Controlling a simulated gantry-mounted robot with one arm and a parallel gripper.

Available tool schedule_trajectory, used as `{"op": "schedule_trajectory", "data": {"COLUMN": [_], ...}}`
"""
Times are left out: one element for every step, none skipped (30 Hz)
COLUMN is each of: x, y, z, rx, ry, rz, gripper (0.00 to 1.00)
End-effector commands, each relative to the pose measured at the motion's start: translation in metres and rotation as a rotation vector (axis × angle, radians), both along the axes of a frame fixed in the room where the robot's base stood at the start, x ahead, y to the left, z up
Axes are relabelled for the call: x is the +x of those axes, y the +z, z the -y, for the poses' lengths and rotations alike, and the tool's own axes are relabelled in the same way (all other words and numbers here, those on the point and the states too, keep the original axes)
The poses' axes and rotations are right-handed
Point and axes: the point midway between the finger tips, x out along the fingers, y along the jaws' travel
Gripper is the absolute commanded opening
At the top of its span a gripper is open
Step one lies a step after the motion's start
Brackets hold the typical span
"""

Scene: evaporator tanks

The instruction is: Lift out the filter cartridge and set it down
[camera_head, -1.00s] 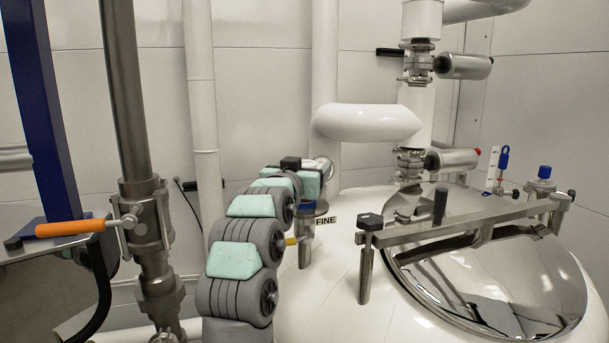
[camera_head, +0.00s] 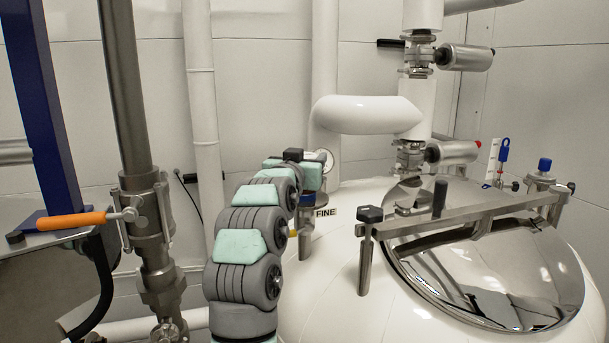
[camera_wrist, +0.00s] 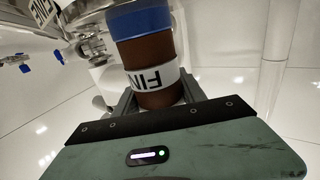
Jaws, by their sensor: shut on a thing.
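The filter cartridge (camera_wrist: 142,62) shows in the wrist view as a brown cylinder with a blue cap and a white band lettered "FIN". My gripper (camera_wrist: 155,98) is shut on its lower part, one finger on each side. The cartridge looks tilted in this view. In the head view my arm reaches up to the left side of the white tank, and its wrist is beside a small fitting near a "FINE" label (camera_head: 325,212). I cannot tell whether the cartridge is clear of any housing.
The white tank (camera_head: 335,270) has a shiny domed lid (camera_head: 500,275) under a metal clamp bar (camera_head: 460,214). A pressure gauge (camera_head: 325,160) stands just behind my wrist. A vertical pipe with an orange-handled valve (camera_head: 72,221) is at left. White pipes rise behind.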

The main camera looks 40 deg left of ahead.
Motion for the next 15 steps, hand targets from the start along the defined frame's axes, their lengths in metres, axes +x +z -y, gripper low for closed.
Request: {"op": "schedule_trajectory", "data": {"x": [0.0000,0.0000,0.0000,0.0000,0.0000,0.0000,-0.0001,-0.0001,-0.0001,0.0000,-0.0001,-0.0001,-0.0001,-0.0001,-0.0001], "y": [0.0000,0.0000,0.0000,0.0000,0.0000,0.0000,0.0001,0.0002,0.0002,0.0001,0.0002,0.0003,0.0003,0.0005,0.0011], "z": [-0.0001,-0.0001,-0.0001,-0.0001,-0.0001,-0.0001,0.0000,0.0000,0.0000,-0.0001,0.0000,0.0000,0.0000,0.0000,0.0000], "rx": [0.000,0.000,0.000,0.000,0.000,0.000,0.000,0.000,0.000,0.000,0.000,0.000,0.000,0.000,0.000], "ry": [0.000,0.000,0.000,0.000,0.000,0.000,0.000,0.000,0.000,0.000,0.000,0.000,0.000,0.000,0.000], "rz": [0.000,0.000,0.000,0.000,0.000,0.000,0.000,0.000,0.000,0.000,0.000,0.000,0.000,0.000,0.001], "gripper": [0.21,0.19,0.15,0.13,0.10,0.07,0.05,0.05,0.05,0.05,0.05,0.05,0.05,0.05,0.05]}}
